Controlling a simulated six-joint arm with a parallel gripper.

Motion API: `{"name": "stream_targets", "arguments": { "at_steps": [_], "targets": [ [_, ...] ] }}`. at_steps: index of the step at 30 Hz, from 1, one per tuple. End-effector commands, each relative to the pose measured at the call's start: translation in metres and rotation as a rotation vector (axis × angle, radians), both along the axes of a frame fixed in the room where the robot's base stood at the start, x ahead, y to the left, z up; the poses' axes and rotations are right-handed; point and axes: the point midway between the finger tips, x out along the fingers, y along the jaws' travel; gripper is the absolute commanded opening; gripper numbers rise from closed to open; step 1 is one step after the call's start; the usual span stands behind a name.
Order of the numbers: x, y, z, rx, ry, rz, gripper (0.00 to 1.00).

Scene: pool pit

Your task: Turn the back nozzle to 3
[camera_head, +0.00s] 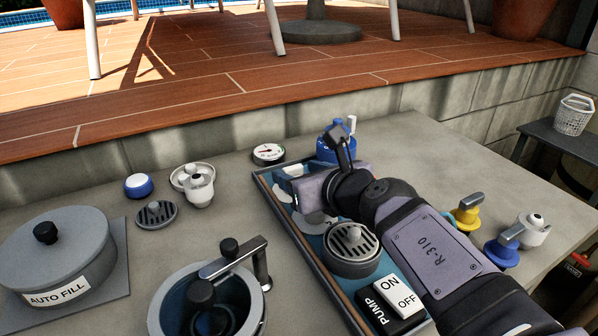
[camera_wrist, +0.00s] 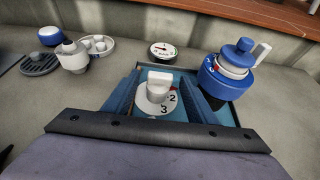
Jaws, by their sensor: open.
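The back nozzle (camera_wrist: 158,85) is a white knob on a round white dial with the numbers 2 and 3 showing on its near right side. A small red mark shows beside the 2; which number the knob points at is unclear. My gripper (camera_wrist: 160,78) is open, its two blue fingers to the left and right of the nozzle with gaps on both sides. The dial stands in the blue tray (camera_head: 290,222). In the head view my gripper and arm hide most of the nozzle.
A gauge (camera_head: 268,153) lies behind the tray. A round grate (camera_head: 352,243) and an ON/OFF pump switch (camera_head: 390,300) are nearer in the tray. White fittings (camera_head: 200,188) stand left.

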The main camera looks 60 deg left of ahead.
Motion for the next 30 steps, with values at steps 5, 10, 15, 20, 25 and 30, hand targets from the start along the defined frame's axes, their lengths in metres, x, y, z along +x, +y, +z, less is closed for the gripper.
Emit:
{"name": "stream_targets", "arguments": {
  "at_steps": [5,10,15,20,25,30],
  "targets": [
    [-0.0001,0.0033,-0.0012,0.001,0.000,0.000,0.52],
    [0.0000,0.0032,-0.0012,0.001,0.000,0.000,0.52],
    [0.0000,0.0030,-0.0013,0.000,0.001,0.000,0.13],
    [0.0000,0.0030,-0.0011,0.000,0.001,-0.001,0.10],
    [-0.0007,0.0029,-0.0002,-0.001,0.001,-0.011,0.10],
    [-0.0017,0.0027,0.0014,-0.002,0.002,-0.042,0.10]
  ]
}}
